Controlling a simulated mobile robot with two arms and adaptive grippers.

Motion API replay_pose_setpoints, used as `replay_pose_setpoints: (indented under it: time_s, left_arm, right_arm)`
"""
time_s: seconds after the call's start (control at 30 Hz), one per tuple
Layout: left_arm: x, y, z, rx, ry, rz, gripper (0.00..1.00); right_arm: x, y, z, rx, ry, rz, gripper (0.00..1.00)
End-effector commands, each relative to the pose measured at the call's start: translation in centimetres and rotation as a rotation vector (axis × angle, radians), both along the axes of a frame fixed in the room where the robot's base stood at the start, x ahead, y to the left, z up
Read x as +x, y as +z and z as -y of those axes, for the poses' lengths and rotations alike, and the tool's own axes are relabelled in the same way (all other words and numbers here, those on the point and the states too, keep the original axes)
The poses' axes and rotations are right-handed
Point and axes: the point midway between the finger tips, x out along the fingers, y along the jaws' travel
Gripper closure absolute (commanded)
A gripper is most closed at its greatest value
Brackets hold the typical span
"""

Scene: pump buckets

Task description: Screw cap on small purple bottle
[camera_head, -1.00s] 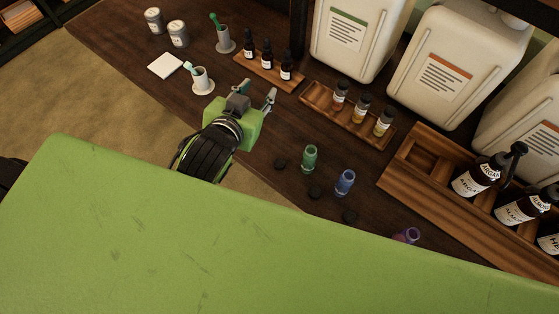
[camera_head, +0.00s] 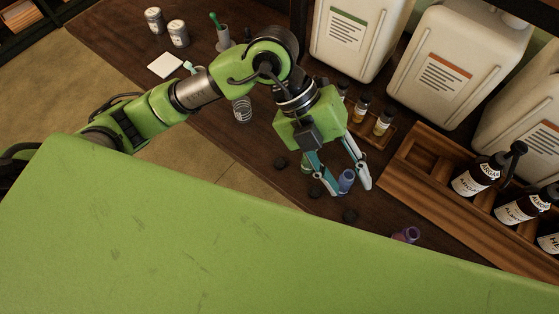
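The small purple bottle (camera_head: 408,235) is at the near edge of the table, partly hidden by my green body. Dark caps lie on the table: one near the purple bottle (camera_head: 350,216), one by my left gripper's tip (camera_head: 316,192) and one further left (camera_head: 280,163). My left gripper (camera_head: 349,191) is open and points down. Its fingers are on either side of the small blue bottle (camera_head: 346,180); I cannot tell whether they touch it. The green bottle is mostly hidden behind the gripper. My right gripper is not in view.
A wooden rack (camera_head: 405,185) with dark pump bottles (camera_head: 474,178) stands at the right. Large white canisters (camera_head: 455,60) stand behind. A small tray holds little vials (camera_head: 383,122). Two tins (camera_head: 177,34) and a white pad (camera_head: 165,65) are at the far left.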

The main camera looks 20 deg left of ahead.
Motion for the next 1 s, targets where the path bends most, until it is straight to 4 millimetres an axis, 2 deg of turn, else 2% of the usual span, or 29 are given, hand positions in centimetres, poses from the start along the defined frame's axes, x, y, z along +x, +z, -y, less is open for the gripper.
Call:
replay_pose_setpoints:
  time_s: [0.03,0.1,0.2,0.33,0.43,0.77,0.87,1.0]
  left_arm:
    - [1.8,-1.6,-3.0,0.155,0.035,0.038,0.64]
    - [3.8,-3.1,-7.0,0.343,0.095,0.076,0.64]
    - [6.0,-3.7,-11.5,0.537,0.178,0.119,0.64]
    - [7.4,-3.6,-14.8,0.672,0.248,0.147,0.64]
    - [7.7,-3.5,-15.6,0.703,0.264,0.153,0.64]
    - [7.6,-3.8,-15.6,0.703,0.262,0.15,0.64]
    - [7.5,-5.2,-15.6,0.703,0.262,0.147,0.64]
    - [7.5,-8.0,-15.6,0.703,0.261,0.145,0.64]
  right_arm:
    - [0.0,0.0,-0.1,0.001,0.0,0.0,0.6]
    - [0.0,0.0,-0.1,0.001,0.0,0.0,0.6]
    - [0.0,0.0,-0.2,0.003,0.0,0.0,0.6]
    - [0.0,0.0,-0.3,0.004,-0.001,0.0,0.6]
    - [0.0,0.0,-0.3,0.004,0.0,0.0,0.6]
    - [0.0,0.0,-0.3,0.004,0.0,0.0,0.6]
    - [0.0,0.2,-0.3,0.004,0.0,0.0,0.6]
    - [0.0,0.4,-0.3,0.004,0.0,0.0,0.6]
